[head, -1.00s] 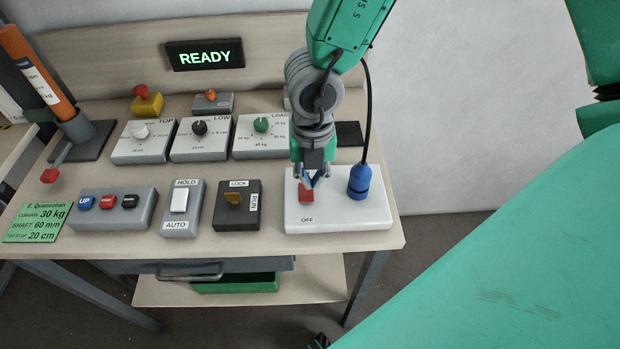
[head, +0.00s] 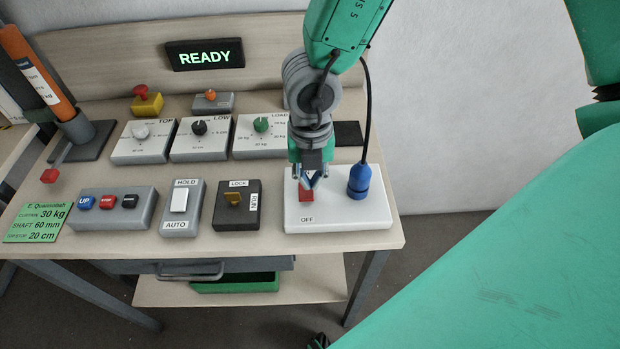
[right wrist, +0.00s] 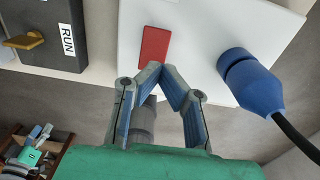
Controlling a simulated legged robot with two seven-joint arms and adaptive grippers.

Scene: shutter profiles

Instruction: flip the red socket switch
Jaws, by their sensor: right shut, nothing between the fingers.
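The red socket switch (head: 306,195) sits on the left part of a white socket block (head: 345,212) at the table's front right. The label OFF is printed in front of it. A blue plug (head: 359,182) with a black cable stands in the block to the right of the switch. My right gripper (head: 311,184) is shut and empty, pointing down at the switch's far edge. In the right wrist view the shut fingertips (right wrist: 164,68) lie just at the near end of the red switch (right wrist: 154,46); I cannot tell whether they touch it. My left gripper is not in view.
A dark LOCK/RUN box (head: 237,206) with a yellow knob stands left of the socket block. Further left are a HOLD/AUTO switch box (head: 181,208) and a button box (head: 113,210). Several dial boxes stand behind. A READY display (head: 205,54) is at the back.

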